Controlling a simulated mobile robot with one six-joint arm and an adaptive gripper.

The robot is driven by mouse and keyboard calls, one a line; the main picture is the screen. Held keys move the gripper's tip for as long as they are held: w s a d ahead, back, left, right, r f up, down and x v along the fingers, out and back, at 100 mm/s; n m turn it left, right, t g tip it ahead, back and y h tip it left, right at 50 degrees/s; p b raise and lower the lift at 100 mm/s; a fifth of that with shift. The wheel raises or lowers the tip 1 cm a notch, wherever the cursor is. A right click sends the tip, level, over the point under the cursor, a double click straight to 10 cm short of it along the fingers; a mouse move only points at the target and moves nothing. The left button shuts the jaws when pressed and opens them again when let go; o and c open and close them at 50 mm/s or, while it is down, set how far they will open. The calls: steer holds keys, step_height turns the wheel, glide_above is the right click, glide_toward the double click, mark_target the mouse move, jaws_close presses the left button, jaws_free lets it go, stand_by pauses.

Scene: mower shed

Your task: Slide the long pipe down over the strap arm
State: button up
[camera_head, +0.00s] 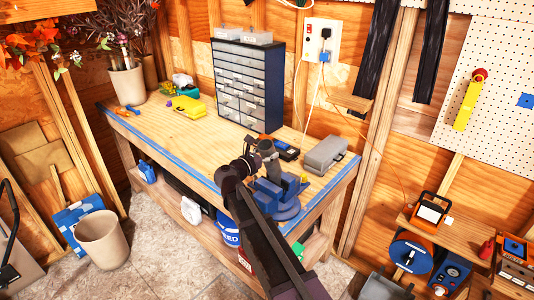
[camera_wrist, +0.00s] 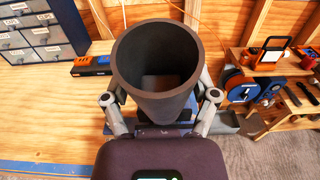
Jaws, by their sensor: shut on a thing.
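The long pipe (camera_wrist: 158,102) is a dark grey open tube. In the wrist view I look into its open end, and its far end is hard to read. My gripper (camera_wrist: 160,108) is shut on it, with a grey finger on each side of the tube. In the head view my gripper (camera_head: 262,152) is over the front right part of the workbench, above the blue vise (camera_head: 286,209), and the pipe (camera_head: 270,165) shows only as a small dark shape there. I cannot make out the strap arm; the pipe, gripper and arm cover that area.
The workbench (camera_head: 185,138) has a drawer cabinet (camera_head: 247,85) at the back and a grey box (camera_head: 325,153) right of my gripper. The bench's left middle is clear.

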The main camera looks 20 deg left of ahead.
steer(key=shift+w+f, duration=0.1)
steer(key=shift+f, duration=0.25)
steer(key=o, duration=1.2)
steer(key=shift+r, duration=0.1)
steer(key=shift+c, duration=0.2)
steer(key=shift+r, duration=0.1)
steer(key=s+a+r+p, duration=0.1)
steer(key=s+r+p, duration=0.3)
steer(key=r+p, duration=0.7)
steer(key=shift+a+r, duration=0.15)
steer(key=shift+a, duration=0.15)
stand_by(0.3)
